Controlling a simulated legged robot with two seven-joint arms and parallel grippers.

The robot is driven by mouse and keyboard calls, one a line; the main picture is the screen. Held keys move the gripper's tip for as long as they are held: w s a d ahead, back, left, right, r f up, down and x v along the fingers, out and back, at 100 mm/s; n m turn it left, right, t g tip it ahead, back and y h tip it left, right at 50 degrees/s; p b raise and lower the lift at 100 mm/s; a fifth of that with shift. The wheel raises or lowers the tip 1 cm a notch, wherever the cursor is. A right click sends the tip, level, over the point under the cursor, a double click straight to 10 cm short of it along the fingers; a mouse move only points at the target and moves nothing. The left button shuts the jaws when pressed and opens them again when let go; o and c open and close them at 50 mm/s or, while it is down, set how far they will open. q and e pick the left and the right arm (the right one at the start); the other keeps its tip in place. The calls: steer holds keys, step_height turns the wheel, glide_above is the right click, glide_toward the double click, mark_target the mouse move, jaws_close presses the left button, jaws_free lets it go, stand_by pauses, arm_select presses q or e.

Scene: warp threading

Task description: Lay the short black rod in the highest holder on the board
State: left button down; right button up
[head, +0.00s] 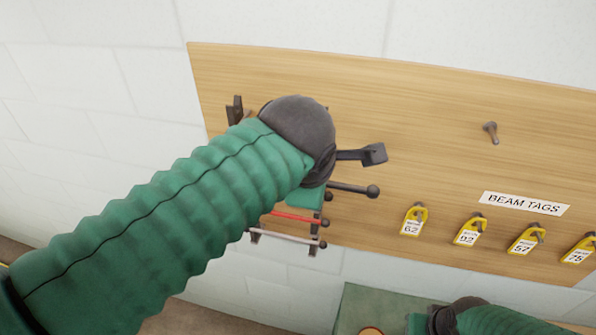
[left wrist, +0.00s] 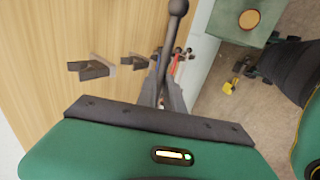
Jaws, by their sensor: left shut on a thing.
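My left gripper (left wrist: 164,88) is shut on the short black rod (left wrist: 172,40). The rod's ball end sticks out to the right of my wrist in the head view (head: 371,191); its other end is hidden. The wooden board (head: 430,110) carries the highest holder, with a dark right bracket (head: 372,155) and a dark left bracket (head: 235,108) beside my wrist. The rod's visible end is below that right bracket and apart from it. My right gripper is at the lower edge of the head view (head: 440,318); its fingers do not show clearly.
Below my left wrist, a red rod (head: 296,217) and a pale rod (head: 285,235) lie in lower holders. A bare peg (head: 490,130) and several yellow tags (head: 468,231) under a BEAM TAGS label (head: 525,204) are to the right. A green surface (head: 385,303) is below.

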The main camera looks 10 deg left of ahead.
arm_select(q)
steer(key=w+a+r+t+p, duration=0.3)
steer(key=w+a+r, duration=0.5)
steer(key=w+r, duration=0.45)
step_height(320, 180, down, 6)
steer(key=s+b, duration=0.1)
steer(key=b, duration=0.6)
steer(key=shift+s+a+f, duration=0.2)
steer(key=shift+s, duration=0.2)
steer(key=shift+d, duration=0.15)
steer(key=shift+f+b, duration=0.4)
steer(key=shift+f, duration=0.05)
